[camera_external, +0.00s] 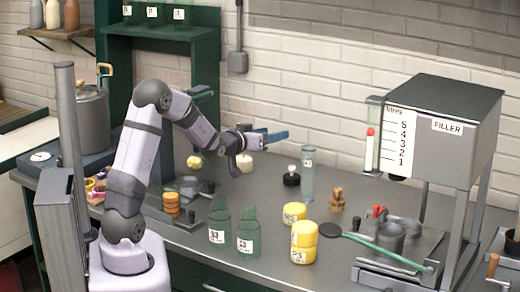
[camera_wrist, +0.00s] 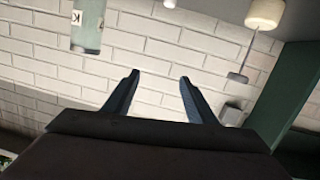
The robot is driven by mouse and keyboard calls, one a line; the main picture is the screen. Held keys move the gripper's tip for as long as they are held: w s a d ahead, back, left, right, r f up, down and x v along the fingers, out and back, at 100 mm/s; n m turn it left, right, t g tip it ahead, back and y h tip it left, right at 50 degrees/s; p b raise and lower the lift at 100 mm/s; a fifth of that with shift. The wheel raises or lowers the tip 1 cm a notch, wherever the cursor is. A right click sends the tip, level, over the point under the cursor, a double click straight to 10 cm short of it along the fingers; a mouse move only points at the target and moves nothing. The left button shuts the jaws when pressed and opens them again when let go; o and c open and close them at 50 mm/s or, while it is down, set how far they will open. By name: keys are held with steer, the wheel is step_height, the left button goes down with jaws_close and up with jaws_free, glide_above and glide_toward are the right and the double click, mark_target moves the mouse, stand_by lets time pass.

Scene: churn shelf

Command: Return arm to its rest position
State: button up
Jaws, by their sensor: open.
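My gripper (camera_external: 268,137) is raised above the grey counter (camera_external: 250,235), pointing right in the external view. In the wrist view its two blue fingers (camera_wrist: 158,98) stand apart with nothing between them, against the white brick wall. My arm bends up from its pale base at the left and reaches out over the counter. A pale rounded object (camera_external: 244,162) shows just below the gripper; I cannot tell its exact distance from it.
Glass jars (camera_external: 219,229) and yellow containers (camera_external: 304,241) stand on the counter's front. A tall clear cylinder (camera_external: 308,172) stands behind them. The filler machine (camera_external: 440,125) is at right, a green shelf (camera_external: 205,75) behind my arm, a steel pot (camera_external: 93,120) at left.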

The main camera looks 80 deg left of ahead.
steer(key=w+d+r+h+p, duration=0.15)
steer(key=w+d, duration=0.25)
steer(key=d, duration=0.6)
steer(key=s+d+f+m+g+h+p, duration=0.1)
steer(key=d+h, duration=0.1)
steer(key=d, duration=0.8)
steer(key=s+d+f+m+g+h+p, duration=0.1)
steer(key=s+d+m+h+p, duration=0.1)
steer(key=d, duration=0.8)
steer(key=s+d+f+m+g+h+p, duration=0.1)
steer(key=d+h, duration=0.3)
steer(key=d, duration=0.5)
steer(key=shift+s+d+f+m+p, duration=0.1)
steer(key=shift+s+d+m+p, duration=0.3)
steer(key=shift+m+p, duration=0.25)
steer(key=s+d+f+m+g+h+p, duration=0.25)
steer(key=s+d+f+g, duration=0.2)
steer(key=s+d, duration=0.45)
steer(key=s+a+f+m+g+y+b, duration=0.1)
steer(key=s+a+f+g+b, duration=0.3)
steer(key=s, duration=0.8)
step_height(320, 180, down, 3)
steer(key=shift+s+a+f+g+y, duration=0.1)
steer(key=shift+s+a+g+y, duration=0.3)
steer(key=shift+a, duration=0.75)
